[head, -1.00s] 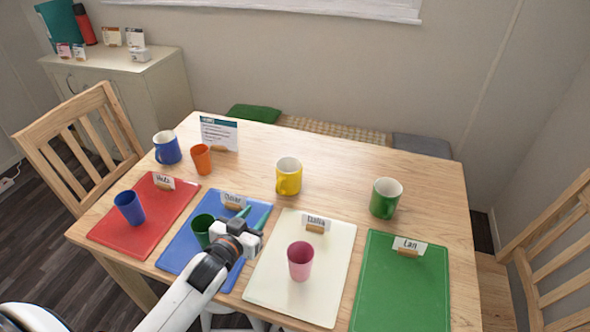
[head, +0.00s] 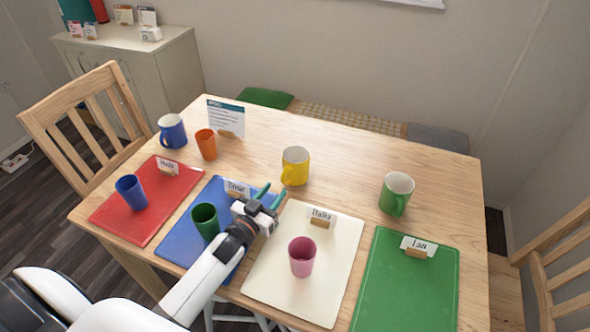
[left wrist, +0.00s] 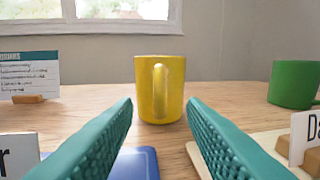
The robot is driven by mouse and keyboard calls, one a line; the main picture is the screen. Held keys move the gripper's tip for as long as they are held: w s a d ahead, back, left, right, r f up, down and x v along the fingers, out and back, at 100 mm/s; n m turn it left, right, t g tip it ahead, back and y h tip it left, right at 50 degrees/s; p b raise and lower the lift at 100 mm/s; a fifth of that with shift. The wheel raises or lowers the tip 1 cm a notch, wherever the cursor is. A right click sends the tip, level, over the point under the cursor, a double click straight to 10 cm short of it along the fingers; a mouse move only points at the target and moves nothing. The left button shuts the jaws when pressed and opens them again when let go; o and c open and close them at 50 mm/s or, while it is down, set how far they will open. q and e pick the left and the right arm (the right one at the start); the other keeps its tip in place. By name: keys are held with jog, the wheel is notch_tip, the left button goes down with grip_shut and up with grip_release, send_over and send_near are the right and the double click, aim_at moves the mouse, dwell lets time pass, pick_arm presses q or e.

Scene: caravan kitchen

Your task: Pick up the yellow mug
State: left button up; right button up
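The yellow mug (head: 295,166) stands upright on the wooden table, behind the gap between the blue and cream mats. Its handle points toward me. In the left wrist view the yellow mug (left wrist: 159,90) is centred between my fingers and beyond their tips. My left gripper (head: 270,195) is open and empty, in front of the mug and apart from it. Its teal fingers also show in the left wrist view (left wrist: 160,105). My right gripper is not in view.
Name cards (head: 237,188) and (head: 321,217) stand on either side of my left gripper. A green cup (head: 205,220) stands beside my left arm, a pink cup (head: 302,257) on the cream mat. A green mug (head: 396,193) is to the right, an orange cup (head: 206,144) to the left.

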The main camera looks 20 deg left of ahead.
aim_at(282, 181)
pick_arm(q)
jog(key=w, duration=0.6)
jog(key=shift+d, duration=0.25)
jog(key=shift+c, duration=0.6)
grip_shut()
